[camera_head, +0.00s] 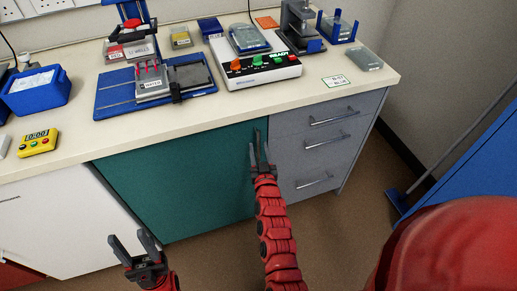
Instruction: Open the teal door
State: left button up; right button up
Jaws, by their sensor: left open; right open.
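The teal door (180,190) is the front of the bench cabinet, between a white front on the left and grey drawers on the right. It looks shut. Its dark upright handle (257,138) is near the upper right edge. My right gripper (259,157) is open in front of the handle, which shows between and above its fingers; I cannot tell whether they touch it. My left gripper (134,244) is open and empty, low in front of the white cabinet front, apart from the teal door.
Grey drawers (320,150) with bar handles are right of the door. The bench top (300,105) carries a blue pipetting stand (105,105), a white device (260,72), a yellow timer (38,142) and a blue bin (37,92). A blue panel (470,165) stands at the right. Floor shows below the door.

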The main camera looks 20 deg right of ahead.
jog(key=shift+w+d, duration=0.15)
jog(key=shift+w, duration=0.45)
grip_shut()
jog(key=shift+s, duration=0.1)
dwell(1.0)
